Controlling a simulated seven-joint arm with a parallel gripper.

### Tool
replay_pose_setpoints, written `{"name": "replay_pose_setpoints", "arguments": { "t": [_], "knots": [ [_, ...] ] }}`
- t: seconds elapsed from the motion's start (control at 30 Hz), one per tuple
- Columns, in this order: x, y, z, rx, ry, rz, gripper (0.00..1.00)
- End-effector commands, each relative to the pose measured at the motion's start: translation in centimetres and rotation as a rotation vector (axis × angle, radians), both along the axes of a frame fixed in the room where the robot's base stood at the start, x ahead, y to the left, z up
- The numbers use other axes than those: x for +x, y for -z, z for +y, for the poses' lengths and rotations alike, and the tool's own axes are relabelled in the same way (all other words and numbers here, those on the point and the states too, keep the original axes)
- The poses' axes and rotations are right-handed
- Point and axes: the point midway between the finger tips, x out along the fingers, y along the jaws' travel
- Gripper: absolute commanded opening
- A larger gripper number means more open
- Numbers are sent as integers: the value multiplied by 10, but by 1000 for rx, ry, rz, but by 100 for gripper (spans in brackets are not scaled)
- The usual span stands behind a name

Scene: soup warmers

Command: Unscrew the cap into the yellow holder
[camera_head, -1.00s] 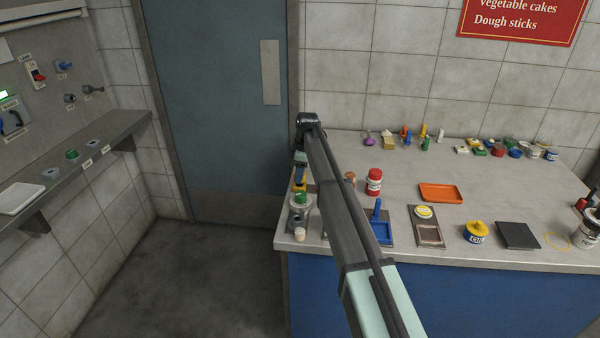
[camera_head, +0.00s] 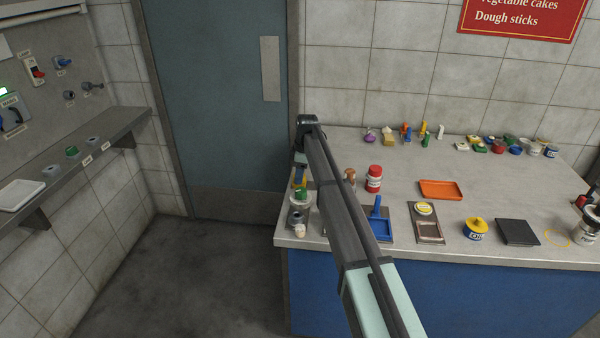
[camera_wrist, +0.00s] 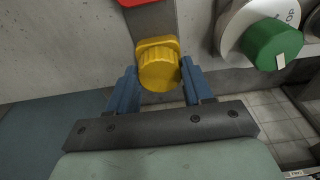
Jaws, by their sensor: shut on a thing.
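A yellow round cap-like piece with a ribbed side (camera_wrist: 159,72) sits between my blue fingers in the wrist view. A squarish yellow piece (camera_wrist: 157,43) shows right behind it; I cannot tell whether this is the yellow holder or part of the same piece. My gripper (camera_wrist: 158,78) is shut on the ribbed yellow piece. In the head view a small yellow thing (camera_head: 299,182) shows at the counter's left end, below my gripper (camera_head: 299,170), which my arm partly hides. Any thread or bottle neck is hidden.
A green knob (camera_wrist: 272,44) on a white disc is close on the right in the wrist view. On the counter (camera_head: 330,262) stand a red-capped bottle (camera_head: 374,180), a blue stand (camera_head: 377,222), an orange tray (camera_head: 440,190) and a yellow-topped oil can (camera_head: 476,229).

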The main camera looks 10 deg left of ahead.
Motion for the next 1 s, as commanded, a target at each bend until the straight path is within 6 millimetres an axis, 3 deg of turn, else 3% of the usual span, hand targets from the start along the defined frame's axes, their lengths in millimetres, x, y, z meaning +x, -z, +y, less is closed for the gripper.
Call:
{"name": "replay_pose_setpoints", "arguments": {
  "t": [0.13,0.17,0.47,0.77,1.0],
  "knots": [
    [0,3,0,0,0,0,12],
    [0,3,0,0,0,0,51],
    [0,3,0,0,0,0,80],
    [0,1,0,0,0,0,80],
    [0,-26,-3,0,0,-1,80]
  ]
}}
